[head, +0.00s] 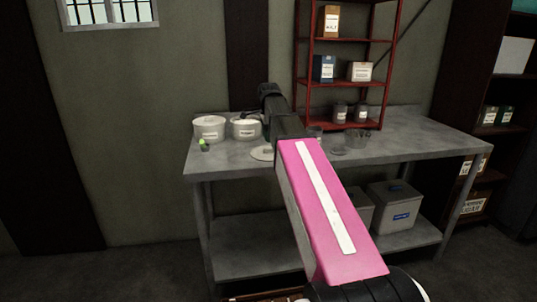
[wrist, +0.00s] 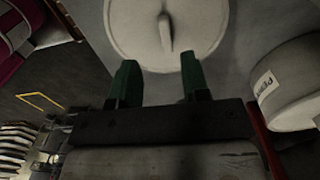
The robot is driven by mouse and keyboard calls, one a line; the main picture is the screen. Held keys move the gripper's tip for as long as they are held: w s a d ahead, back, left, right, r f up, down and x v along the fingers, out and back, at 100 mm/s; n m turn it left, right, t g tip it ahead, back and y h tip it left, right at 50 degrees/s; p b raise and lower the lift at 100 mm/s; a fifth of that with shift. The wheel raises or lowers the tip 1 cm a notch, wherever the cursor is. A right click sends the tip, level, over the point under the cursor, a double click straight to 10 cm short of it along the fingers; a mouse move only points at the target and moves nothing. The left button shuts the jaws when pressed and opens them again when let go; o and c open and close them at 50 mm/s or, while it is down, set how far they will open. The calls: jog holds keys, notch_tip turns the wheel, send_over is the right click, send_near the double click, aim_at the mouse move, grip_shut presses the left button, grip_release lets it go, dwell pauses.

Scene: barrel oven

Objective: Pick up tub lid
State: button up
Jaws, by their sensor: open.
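The tub lid (wrist: 150,25) is a pale round disc with a raised bar handle, at the top of the wrist view. In the head view a pale flat disc (head: 261,153), likely the same lid, lies on the table beside my arm, partly covered by it. My gripper (wrist: 158,62) has two green fingers, set apart with nothing between them. The fingertips overlap the lid's near edge in the picture, with the handle beyond them and between their lines. I cannot tell whether they touch it. In the head view my fingers are hidden by the arm.
One tub (wrist: 295,85) is close on the right in the wrist view. A red shelf rack (head: 340,84) and small jars stand right of my arm.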

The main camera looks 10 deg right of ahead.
aim_at(268, 151)
jog(key=shift+w+f, duration=0.2)
jog(key=shift+f, duration=1.25)
jog(key=shift+w+f, duration=0.2)
jog(key=shift+f, duration=1.25)
grip_shut()
